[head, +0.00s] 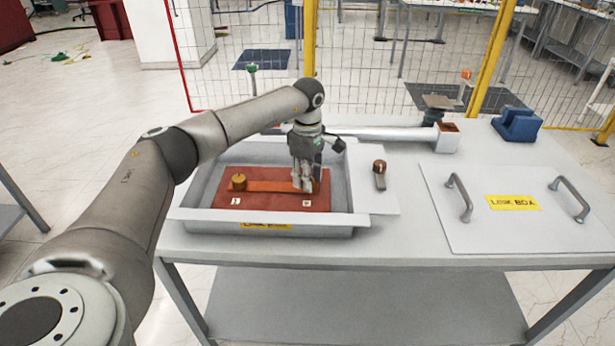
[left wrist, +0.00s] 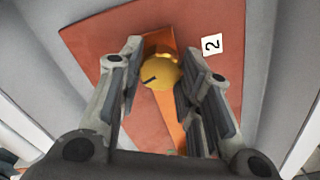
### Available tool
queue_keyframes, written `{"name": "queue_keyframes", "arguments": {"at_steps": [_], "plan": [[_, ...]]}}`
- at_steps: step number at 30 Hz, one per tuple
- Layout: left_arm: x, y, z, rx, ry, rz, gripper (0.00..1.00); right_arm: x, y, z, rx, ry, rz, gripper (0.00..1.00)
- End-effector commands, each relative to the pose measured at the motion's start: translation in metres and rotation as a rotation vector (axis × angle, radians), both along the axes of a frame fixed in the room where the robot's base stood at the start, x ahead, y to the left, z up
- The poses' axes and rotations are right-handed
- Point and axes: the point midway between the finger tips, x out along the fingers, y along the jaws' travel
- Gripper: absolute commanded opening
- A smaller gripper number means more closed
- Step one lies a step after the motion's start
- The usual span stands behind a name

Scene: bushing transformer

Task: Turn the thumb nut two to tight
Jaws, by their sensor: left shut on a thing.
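Thumb nut two (left wrist: 161,72) is a round brass nut with a dark mark on top, beside the white "2" label (left wrist: 212,44) in the left wrist view. My left gripper (head: 303,187) points down over the right end of the red-brown board (head: 270,203) and hides this nut in the head view. Its fingers sit on either side of the nut, closed on it. A copper bar (head: 272,186) runs from under the gripper to another brass nut (head: 239,183) by the "1" label (head: 235,200). My right gripper is out of view.
The board lies in an open grey box (head: 197,214) on a grey table. A small part with a brown knob (head: 379,169) lies right of the box. A lid with two handles (head: 480,235) lies farther right. A blue block (head: 517,126) is behind it.

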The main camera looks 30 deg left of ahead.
Motion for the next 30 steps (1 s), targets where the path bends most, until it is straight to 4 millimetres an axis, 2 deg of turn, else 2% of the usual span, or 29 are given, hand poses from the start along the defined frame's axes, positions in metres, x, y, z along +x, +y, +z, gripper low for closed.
{"name": "queue_keyframes", "arguments": {"at_steps": [12, 29, 30], "plan": [[0.0011, 0.0, 0.0017, -0.001, -0.005, -0.193, 0.09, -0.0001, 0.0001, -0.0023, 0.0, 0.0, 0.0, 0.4], [0.0011, 0.0, 0.0019, -0.001, -0.005, -0.219, 0.09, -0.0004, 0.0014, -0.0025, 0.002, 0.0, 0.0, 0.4], [0.0011, 0.0, 0.0019, -0.001, -0.005, -0.219, 0.37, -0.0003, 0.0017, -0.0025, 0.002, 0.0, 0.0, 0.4]]}}
